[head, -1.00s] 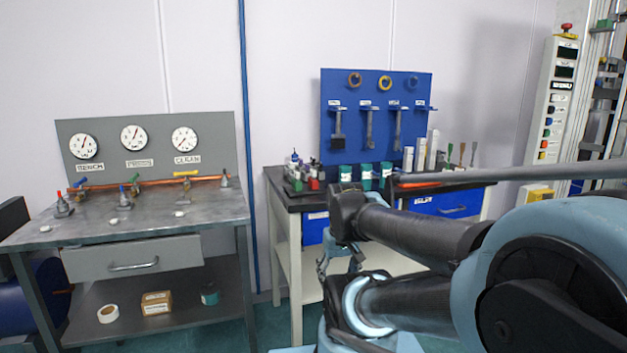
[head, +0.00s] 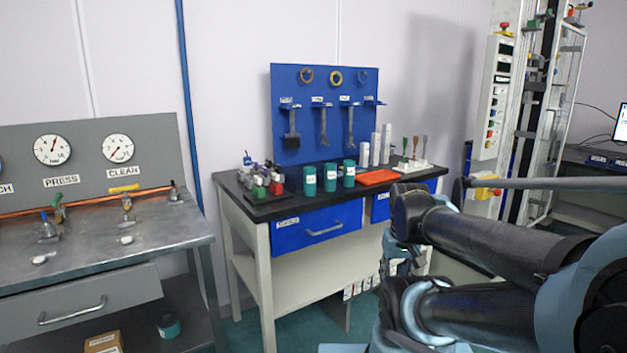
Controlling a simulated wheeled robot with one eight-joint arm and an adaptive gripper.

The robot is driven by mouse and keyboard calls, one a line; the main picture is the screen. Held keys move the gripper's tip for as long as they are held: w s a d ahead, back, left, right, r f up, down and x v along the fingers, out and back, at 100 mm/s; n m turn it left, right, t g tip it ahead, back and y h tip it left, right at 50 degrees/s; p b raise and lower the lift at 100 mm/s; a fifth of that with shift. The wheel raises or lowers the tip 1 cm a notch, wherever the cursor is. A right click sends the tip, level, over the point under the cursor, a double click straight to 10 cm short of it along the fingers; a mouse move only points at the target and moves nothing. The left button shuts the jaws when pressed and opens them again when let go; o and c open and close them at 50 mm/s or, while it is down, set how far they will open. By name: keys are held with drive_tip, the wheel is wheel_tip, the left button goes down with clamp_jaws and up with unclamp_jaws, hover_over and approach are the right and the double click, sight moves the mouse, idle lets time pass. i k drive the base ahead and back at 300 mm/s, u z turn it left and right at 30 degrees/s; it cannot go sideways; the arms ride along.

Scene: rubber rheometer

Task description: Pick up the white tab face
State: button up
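I cannot pick out for certain which thing is the white tab face. Small white tags (head: 361,287) show low beside the blue-drawered bench, too small to read. White labels also sit on the bench drawers and under the gauges. My arm fills the lower right of the head view. My gripper (head: 396,262) seems to be the small grey part below the front arm link, largely hidden by the arm. Its fingers are not clear, and I see nothing held in it.
The dark bench top (head: 268,208) carries teal cans (head: 331,177), an orange tray (head: 377,178), white cylinders and small bottles. A blue tool board (head: 325,115) stands behind. A steel gauge table (head: 150,238) is left, a control panel (head: 494,97) right. Some green floor is clear between the tables.

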sight(276, 176)
drive_tip(key=z, duration=1.3)
drive_tip(key=k, duration=0.55)
drive_tip(key=u, duration=1.8)
drive_tip(key=i, duration=0.5)
drive_tip(key=u, duration=0.05)
